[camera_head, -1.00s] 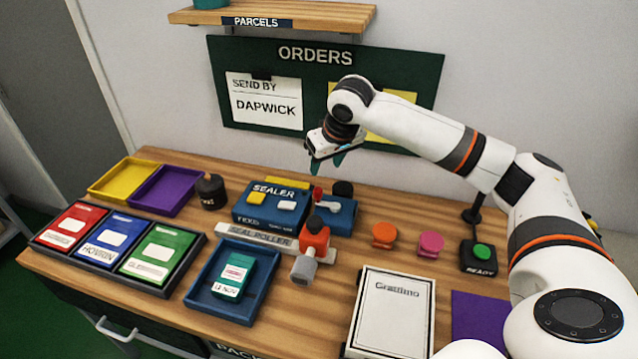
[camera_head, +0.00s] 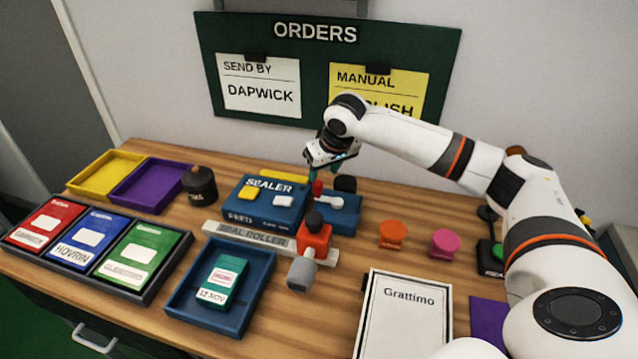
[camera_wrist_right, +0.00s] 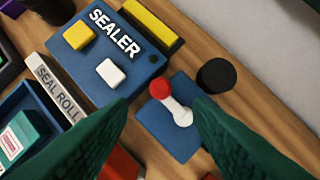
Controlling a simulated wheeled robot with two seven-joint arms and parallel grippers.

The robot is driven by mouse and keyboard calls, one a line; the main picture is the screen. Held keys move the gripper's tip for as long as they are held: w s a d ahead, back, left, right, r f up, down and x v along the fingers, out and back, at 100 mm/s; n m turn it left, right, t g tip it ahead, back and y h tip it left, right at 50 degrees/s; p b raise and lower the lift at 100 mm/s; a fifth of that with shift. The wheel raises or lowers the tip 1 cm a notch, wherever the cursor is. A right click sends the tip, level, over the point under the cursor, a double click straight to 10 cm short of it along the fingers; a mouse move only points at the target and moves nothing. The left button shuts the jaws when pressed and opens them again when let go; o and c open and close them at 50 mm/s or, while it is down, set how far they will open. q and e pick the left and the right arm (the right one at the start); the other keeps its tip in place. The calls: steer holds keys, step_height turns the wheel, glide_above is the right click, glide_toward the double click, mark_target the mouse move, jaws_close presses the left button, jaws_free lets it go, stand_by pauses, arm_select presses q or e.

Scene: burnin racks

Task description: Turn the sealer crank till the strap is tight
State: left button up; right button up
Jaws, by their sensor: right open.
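The sealer (camera_head: 262,213) is a blue box with a yellow and a white button, in the middle of the bench. It also shows in the right wrist view (camera_wrist_right: 105,70). To its right, on a blue block (camera_head: 338,220), sits the crank, a short white arm with a red knob (camera_head: 317,188). In the right wrist view the crank (camera_wrist_right: 178,110) lies between and beyond the fingers. My right gripper (camera_head: 326,174) is open, its green fingers just above the crank. I cannot tell whether they touch it. I cannot make out a strap. My left gripper is not in view.
A seal roller bar (camera_head: 248,236) with an orange-red piece (camera_head: 314,240) lies in front of the sealer. A black cylinder (camera_wrist_right: 216,75) stands close beside the crank. A blue tray (camera_head: 190,318) holds a green packet. Orange (camera_head: 392,234) and pink (camera_head: 444,243) knobs stand to the right.

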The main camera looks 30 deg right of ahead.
mark_target(319, 183)
steer(key=x, duration=0.7)
steer(key=shift+f, duration=0.1)
